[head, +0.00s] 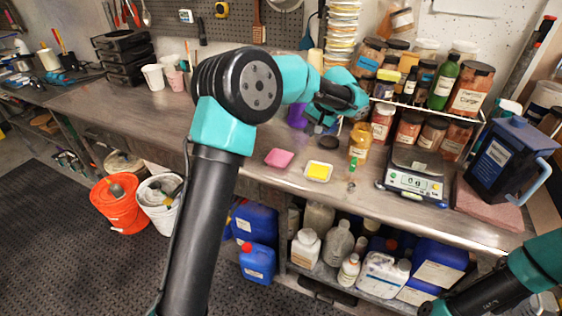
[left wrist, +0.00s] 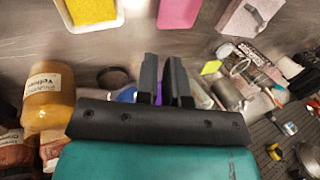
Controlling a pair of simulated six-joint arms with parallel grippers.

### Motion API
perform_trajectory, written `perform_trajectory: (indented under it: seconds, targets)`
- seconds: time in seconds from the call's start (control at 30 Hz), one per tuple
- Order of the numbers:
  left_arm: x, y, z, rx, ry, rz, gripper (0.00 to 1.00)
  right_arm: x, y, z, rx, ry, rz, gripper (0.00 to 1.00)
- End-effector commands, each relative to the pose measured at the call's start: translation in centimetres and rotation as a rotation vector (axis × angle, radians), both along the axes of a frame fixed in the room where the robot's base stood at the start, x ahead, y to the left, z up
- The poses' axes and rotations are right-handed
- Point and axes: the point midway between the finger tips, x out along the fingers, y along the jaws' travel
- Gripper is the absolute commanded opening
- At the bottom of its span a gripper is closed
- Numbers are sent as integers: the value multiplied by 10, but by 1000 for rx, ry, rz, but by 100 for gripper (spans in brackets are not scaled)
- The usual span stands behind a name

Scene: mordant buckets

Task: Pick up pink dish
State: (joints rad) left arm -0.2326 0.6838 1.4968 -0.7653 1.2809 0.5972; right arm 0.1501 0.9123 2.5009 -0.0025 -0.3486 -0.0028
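The pink dish (head: 279,158) lies flat near the front edge of the metal bench in the head view, left of a white dish with yellow contents (head: 319,171). In the left wrist view the pink dish (left wrist: 179,12) is at the top, cut off by the frame. My left gripper (left wrist: 164,62) has its fingers a little apart with nothing visible between them, and it is not touching the pink dish. In the head view my left wrist is over the bench behind the dishes, and its fingers are hard to make out.
A yellow-orange jar (head: 360,140), a scale (head: 414,178) and a dark blue container (head: 503,160) stand right of the dishes. My left arm hides part of the bench.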

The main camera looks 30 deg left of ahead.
Motion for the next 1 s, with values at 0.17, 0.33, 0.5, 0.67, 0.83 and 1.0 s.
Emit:
perform_trajectory:
  seconds: [0.17,0.33,0.5,0.67,0.83,1.0]
  targets:
    - [0,1,-3,0,1,-1,9,0,0,0,0,0,0,43]
    - [0,9,-21,0,4,-1,9,0,0,0,0,0,0,43]
    - [-1,20,-47,-1,4,-2,9,0,0,0,0,0,0,43]
    - [-1,31,-73,-1,5,-1,9,0,0,0,0,0,0,43]
    - [-1,42,-98,-2,3,-1,9,0,0,0,0,0,0,43]
    - [-1,47,-112,-2,2,-2,9,0,0,0,0,0,0,43]
